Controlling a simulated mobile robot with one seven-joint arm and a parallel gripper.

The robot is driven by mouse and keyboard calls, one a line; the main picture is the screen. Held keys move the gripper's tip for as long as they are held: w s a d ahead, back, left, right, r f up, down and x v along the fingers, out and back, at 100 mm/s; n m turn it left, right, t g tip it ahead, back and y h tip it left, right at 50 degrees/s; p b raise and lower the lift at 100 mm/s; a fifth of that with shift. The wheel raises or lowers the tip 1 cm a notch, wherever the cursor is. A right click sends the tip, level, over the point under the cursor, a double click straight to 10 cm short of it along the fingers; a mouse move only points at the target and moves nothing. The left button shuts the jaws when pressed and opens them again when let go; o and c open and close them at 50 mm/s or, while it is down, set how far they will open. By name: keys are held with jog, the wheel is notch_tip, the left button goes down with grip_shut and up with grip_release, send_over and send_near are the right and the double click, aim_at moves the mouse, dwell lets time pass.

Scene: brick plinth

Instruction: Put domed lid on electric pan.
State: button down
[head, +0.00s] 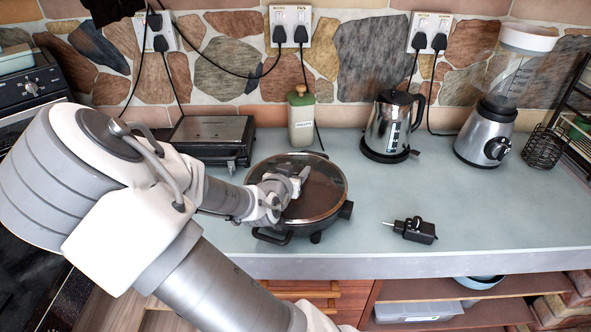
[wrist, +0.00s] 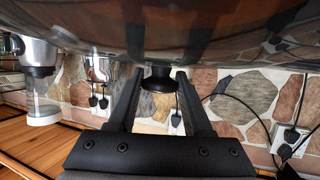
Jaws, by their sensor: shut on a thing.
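The domed lid (head: 328,180) has dark glass and a metal rim. It is over the electric pan (head: 346,211), a black round pan with side handles and short feet, near the counter's front edge. The lid's rim looks lined up with the pan, but I cannot tell whether it rests fully on it. My gripper (head: 298,181) is at the lid's top centre, coming in from the left. In the wrist view my gripper (wrist: 158,84) is shut on the lid's black knob (wrist: 159,78), with the lid's glass (wrist: 230,25) filling the top. My gripper hides part of the lid.
A black plug-in control (head: 413,230) lies right of the pan. A flat grill (head: 212,137) is at back left. The counter (head: 480,210) is clear at front right.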

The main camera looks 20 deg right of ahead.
jog(key=shift+f, duration=0.25)
jog(key=shift+c, duration=1.5)
grip_release()
jog(key=shift+o, duration=0.3)
jog(key=shift+f, duration=0.1)
jog(key=p+v, duration=0.1)
jog(key=v, duration=0.3)
jog(key=p+v, duration=0.2)
jog(key=v, duration=0.2)
jog(key=p+v, duration=0.1)
jog(key=v, duration=0.3)
jog(key=shift+r, duration=0.5)
jog(key=shift+f+p+v, duration=0.15)
jog(key=shift+p+v, duration=1.15)
jog(key=shift+p, duration=1.25)
jog(key=shift+f+p+v, duration=0.15)
jog(key=shift+p+v, duration=1.15)
jog(key=shift+p, duration=1.2)
jog(key=shift+s+a+f, duration=0.1)
